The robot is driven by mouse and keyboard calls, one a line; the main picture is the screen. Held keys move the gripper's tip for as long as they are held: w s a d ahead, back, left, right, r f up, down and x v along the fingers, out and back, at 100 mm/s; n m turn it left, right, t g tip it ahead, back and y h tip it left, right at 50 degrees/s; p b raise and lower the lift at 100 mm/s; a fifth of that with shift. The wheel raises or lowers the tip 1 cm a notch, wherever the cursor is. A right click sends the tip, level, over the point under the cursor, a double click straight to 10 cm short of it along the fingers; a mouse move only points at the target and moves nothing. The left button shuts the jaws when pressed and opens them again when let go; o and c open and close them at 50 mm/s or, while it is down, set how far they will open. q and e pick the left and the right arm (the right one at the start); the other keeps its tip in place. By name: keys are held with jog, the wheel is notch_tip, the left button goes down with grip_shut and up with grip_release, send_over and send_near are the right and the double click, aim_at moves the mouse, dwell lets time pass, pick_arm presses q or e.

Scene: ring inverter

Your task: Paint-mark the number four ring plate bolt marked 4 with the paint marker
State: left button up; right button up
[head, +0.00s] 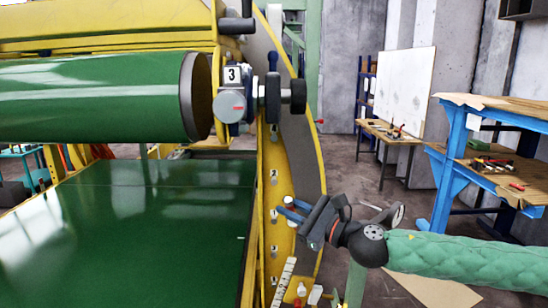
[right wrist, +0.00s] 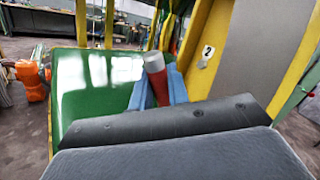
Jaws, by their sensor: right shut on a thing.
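My right gripper (head: 285,208) is shut on the paint marker, beside the yellow ring plate (head: 280,240) in the head view. In the right wrist view, the marker (right wrist: 157,80) has a red body and a grey-white end, and stands between the blue fingers (right wrist: 158,93). Several small white tags with bolts run down the plate; their numbers are too small to read in the head view, so I cannot tell which is 4. A tag marked 2 (right wrist: 207,52) shows on the yellow plate in the right wrist view. My left gripper is not in view.
A green roller (head: 100,98) and a shaft fitting with a tag marked 3 (head: 232,75) stand above the green bed (head: 130,225). A blue-framed workbench (head: 455,150) is at the right. A white slotted strip (head: 284,280) and small items lie below the gripper.

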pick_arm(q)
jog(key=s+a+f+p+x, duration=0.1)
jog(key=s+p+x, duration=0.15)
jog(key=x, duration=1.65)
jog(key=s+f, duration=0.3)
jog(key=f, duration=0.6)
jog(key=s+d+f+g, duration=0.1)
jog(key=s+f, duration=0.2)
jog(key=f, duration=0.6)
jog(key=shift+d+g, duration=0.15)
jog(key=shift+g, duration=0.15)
pick_arm(e)
jog(key=s+a+r+n+g+y, duration=0.1)
jog(key=a+r+n+g+y, duration=0.1)
jog(key=r+n+g, duration=0.3)
jog(key=s+a+r+n+g+y, duration=0.1)
jog(key=r+n+g, duration=0.5)
jog(key=n, duration=0.8)
notch_tip(320, 180, up, 2)
jog(key=shift+s+a+n+y, duration=0.35)
jog(key=shift+s+y, duration=0.2)
jog(key=shift+y, duration=0.65)
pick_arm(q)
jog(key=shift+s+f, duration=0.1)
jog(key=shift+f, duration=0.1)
pick_arm(e)
jog(key=shift+w, duration=0.1)
